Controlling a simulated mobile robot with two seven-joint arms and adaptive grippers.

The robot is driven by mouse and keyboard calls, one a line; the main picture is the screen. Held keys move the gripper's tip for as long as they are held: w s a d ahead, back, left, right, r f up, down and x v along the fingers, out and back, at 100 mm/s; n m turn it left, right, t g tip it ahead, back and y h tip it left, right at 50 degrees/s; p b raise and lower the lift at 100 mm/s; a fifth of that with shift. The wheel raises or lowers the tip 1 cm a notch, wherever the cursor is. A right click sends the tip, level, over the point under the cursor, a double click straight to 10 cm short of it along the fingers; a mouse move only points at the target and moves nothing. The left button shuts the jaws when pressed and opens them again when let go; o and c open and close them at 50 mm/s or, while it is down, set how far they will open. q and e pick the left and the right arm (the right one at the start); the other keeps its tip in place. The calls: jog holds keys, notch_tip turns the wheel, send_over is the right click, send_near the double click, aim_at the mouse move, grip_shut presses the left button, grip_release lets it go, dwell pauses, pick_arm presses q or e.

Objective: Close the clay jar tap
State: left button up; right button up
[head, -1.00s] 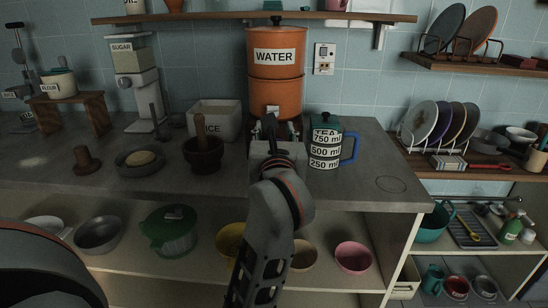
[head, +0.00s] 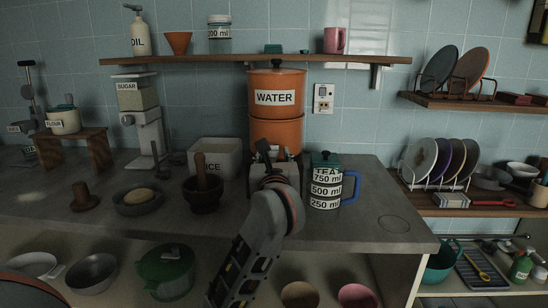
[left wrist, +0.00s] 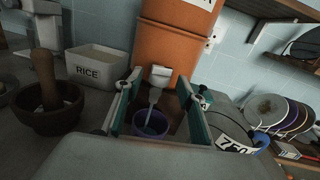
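The orange clay jar (head: 275,82), labelled WATER, stands at the back of the counter against the tiled wall. Its white tap (left wrist: 161,75) shows in the left wrist view on the jar's lower front. A pale bluish streak, like running water, goes from the tap down into a purple cup (left wrist: 150,123) below. My left gripper (left wrist: 159,88) is open, with its two fingers on either side of the tap and cup in that view; I see no contact. In the head view the left gripper (head: 265,150) hides the tap and cup. My right gripper is not in view.
The measuring container (head: 326,190) with a blue handle stands close right of my gripper. The rice box (head: 214,157) and mortar (head: 203,192) stand to the left. A wooden shelf (head: 240,60) is above. The counter is clear at the right front.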

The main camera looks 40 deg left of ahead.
pick_arm(q)
jog(key=shift+w+a, duration=0.2)
jog(key=c, duration=1.1)
jog(key=shift+o, duration=0.2)
